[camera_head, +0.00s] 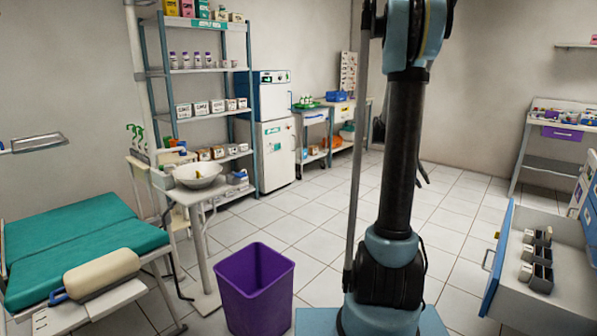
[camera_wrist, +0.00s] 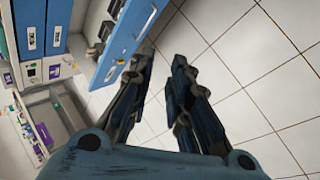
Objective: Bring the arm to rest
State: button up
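My arm (camera_head: 402,150) stands upright in the head view, with its upper end cut off by the top edge. My gripper (camera_wrist: 163,62) shows in the wrist view with its two dark fingers apart. Only floor tiles show between the fingers, so it is empty. In the wrist view the gripper is over the floor, beside a blue drawer front (camera_wrist: 128,38). In the head view the gripper is mostly hidden behind my arm; a dark piece at its right edge may be part of it.
An open drawer (camera_head: 562,262) holding small dark items juts out at the right. A purple bin (camera_head: 255,290) stands left of my base. Tiled floor (camera_head: 300,215) is clear in the middle.

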jog(key=s+a+r+t+y, duration=0.1)
jog(key=s+a+r+y, duration=0.1)
jog(key=s+a, duration=0.6)
jog(key=s+a+f+n+t+y, duration=0.1)
jog(key=s+a+f, duration=0.3)
jog(key=s+a, duration=0.5)
jog(key=s+a+f+n+t+y, duration=0.2)
jog(key=s+a+f+y, duration=0.2)
jog(key=s+a, duration=0.6)
jog(key=s+f, duration=0.1)
jog(key=s, duration=0.2)
jog(key=shift+s+f, duration=0.25)
jog(key=shift+f, duration=0.05)
